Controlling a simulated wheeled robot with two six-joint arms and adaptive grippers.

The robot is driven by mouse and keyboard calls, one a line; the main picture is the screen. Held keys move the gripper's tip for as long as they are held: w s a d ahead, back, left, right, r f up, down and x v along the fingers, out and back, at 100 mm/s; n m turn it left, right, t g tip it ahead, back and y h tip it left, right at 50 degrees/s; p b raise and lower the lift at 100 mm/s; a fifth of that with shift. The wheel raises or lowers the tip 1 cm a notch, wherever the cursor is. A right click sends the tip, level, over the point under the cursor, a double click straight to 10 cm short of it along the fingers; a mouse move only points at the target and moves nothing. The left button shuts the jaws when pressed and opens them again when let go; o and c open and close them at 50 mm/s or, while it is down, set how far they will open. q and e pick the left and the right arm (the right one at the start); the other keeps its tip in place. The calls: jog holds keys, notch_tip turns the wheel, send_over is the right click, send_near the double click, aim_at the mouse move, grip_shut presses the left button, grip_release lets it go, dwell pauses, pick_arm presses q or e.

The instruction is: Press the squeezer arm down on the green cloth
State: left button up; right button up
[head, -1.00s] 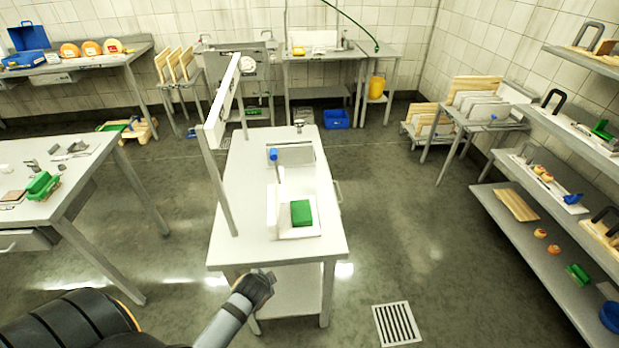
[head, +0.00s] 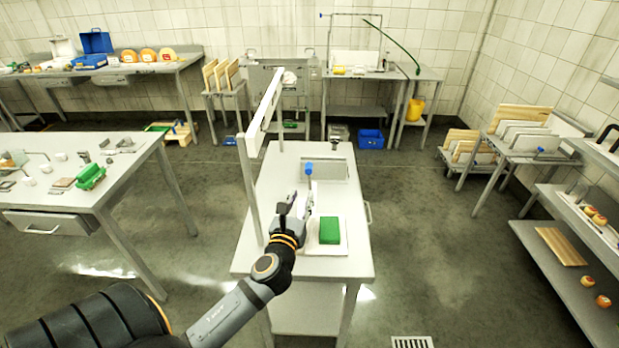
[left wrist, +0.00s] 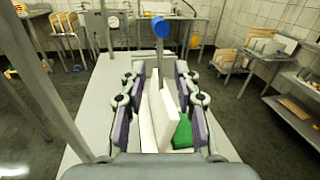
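The green cloth (head: 329,230), a thick green block, lies on a white base (head: 338,247) on the narrow central table. The squeezer arm stands upright beside it, a thin grey lever with a blue knob (head: 308,168). The left wrist view shows the knob (left wrist: 160,26) ahead of the fingertips and part of the cloth (left wrist: 182,134) low at right. My left gripper (head: 292,207) is above the table, left of the cloth. Its fingers (left wrist: 160,85) are apart. White upright panels (left wrist: 155,115) show between them; I cannot tell whether they touch. My right gripper is out of view.
A tall grey post with a white beam (head: 262,115) rises at the table's left side, close to my left arm. A flat grey piece (head: 324,170) lies farther back on the table. A side table (head: 120,180) stands left and shelves (head: 570,260) stand right.

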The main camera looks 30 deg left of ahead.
aim_at(309, 179)
pick_arm(q)
jog(key=p+x, duration=0.2)
jog(key=x, duration=0.8)
jog(key=shift+f, duration=0.1)
grip_shut()
